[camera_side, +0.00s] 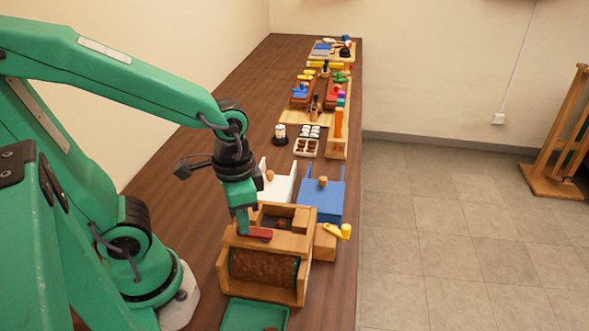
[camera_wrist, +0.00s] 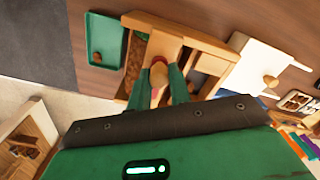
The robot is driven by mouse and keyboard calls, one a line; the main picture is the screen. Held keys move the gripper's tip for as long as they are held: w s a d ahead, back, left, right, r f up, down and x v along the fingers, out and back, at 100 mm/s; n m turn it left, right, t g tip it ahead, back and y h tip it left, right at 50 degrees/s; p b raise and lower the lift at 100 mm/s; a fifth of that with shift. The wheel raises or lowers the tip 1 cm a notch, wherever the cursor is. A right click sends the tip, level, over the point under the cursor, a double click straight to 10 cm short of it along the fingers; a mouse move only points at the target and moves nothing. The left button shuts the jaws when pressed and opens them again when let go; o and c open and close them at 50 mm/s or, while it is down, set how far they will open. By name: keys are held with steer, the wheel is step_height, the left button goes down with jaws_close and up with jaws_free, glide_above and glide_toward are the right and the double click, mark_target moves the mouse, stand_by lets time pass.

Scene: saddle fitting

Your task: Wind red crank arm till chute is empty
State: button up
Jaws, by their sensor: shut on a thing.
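The red crank arm (camera_side: 260,234) lies across the top of a wooden box (camera_side: 232,241) in the side view. My gripper (camera_side: 243,228) points down at its left end and is shut on it. In the wrist view, a bit of red (camera_wrist: 158,60) shows at the tips of my gripper (camera_wrist: 162,78), with pale wood between the fingers. The grip itself is partly hidden. The box's open top compartment (camera_side: 280,222), which may be the chute, holds dark brown round shapes. I cannot tell how many. A brown textured panel (camera_side: 262,268) shows in the box's front.
A green tray (camera_side: 232,318) with a brown piece stands before the box. A yellow crank (camera_side: 338,231) sticks out at its right, near the table edge. White (camera_side: 278,186) and blue (camera_side: 321,202) boxes with wooden knobs stand behind. More items line the table's far end.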

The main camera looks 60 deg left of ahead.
steer(key=shift+a+f, duration=0.1)
steer(key=shift+a, duration=0.1)
steer(key=shift+w+a, duration=0.55)
steer(key=shift+w, duration=0.25)
steer(key=shift+w+d, duration=0.1)
steer(key=shift+w, duration=1.45)
